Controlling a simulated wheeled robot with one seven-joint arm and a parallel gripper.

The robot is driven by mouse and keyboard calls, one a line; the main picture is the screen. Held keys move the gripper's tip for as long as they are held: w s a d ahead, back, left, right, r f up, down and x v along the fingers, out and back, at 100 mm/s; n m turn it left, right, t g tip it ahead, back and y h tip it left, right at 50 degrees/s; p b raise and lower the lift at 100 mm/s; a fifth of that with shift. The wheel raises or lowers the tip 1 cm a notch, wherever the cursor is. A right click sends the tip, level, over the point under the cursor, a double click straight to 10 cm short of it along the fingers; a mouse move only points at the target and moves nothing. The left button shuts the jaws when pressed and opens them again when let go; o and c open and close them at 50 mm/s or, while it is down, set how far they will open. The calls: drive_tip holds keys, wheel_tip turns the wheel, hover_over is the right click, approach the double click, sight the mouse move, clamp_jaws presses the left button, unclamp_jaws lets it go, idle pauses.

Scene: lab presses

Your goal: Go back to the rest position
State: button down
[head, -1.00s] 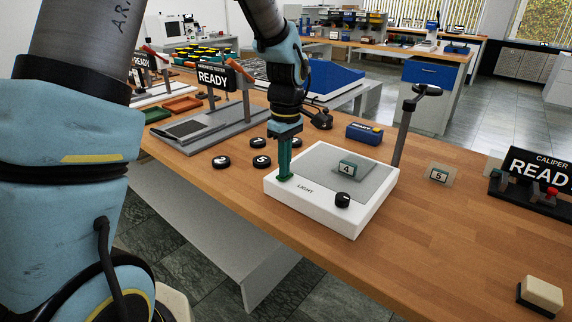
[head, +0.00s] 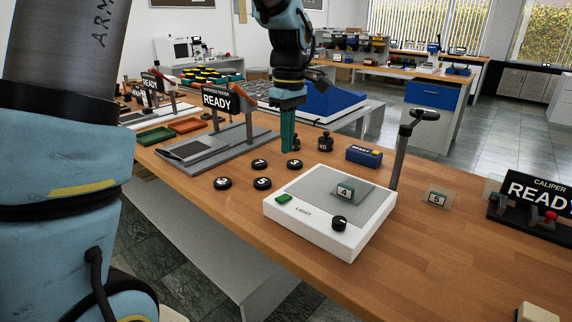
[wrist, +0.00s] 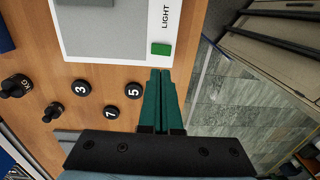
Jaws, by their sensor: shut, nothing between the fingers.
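My gripper (head: 288,150) has green fingers pointing down. It is shut and empty, raised above the bench behind the white light box (head: 335,245). In the wrist view the closed fingers (wrist: 163,75) point toward the green button (wrist: 161,49) on the box's corner, apart from it. The light box has a grey plate, a black knob (head: 339,223) and the word LIGHT. A small tile marked 4 (head: 345,191) lies on the plate. The button also shows in the head view (head: 283,198), uncovered.
Several black numbered discs (head: 222,183) lie left of the box. Dark weights (head: 325,142) stand behind it. A lamp post (head: 400,150) rises at its right rear. A tile marked 5 (head: 437,198), the caliper stand (head: 530,205) and a hardness tester (head: 215,145) share the wooden bench (head: 430,260).

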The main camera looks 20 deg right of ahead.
drive_tip(key=shift+d+r, duration=0.1)
drive_tip(key=shift+r, duration=0.75)
drive_tip(key=s+a+f+m, duration=0.1)
drive_tip(key=a+f+m, duration=0.1)
drive_tip(key=a, duration=0.7)
drive_tip(key=s+a+f+m+t, duration=0.1)
drive_tip(key=a+f, duration=0.3)
drive_tip(key=a, duration=0.6)
drive_tip(key=s+a+f+m+t, duration=0.1)
drive_tip(key=s+a+f+m, duration=0.2)
drive_tip(key=a, duration=0.7)
drive_tip(key=shift+s+a+f+m+h, duration=0.15)
drive_tip(key=shift+a+m+h, duration=0.05)
drive_tip(key=shift+m+h, duration=0.2)
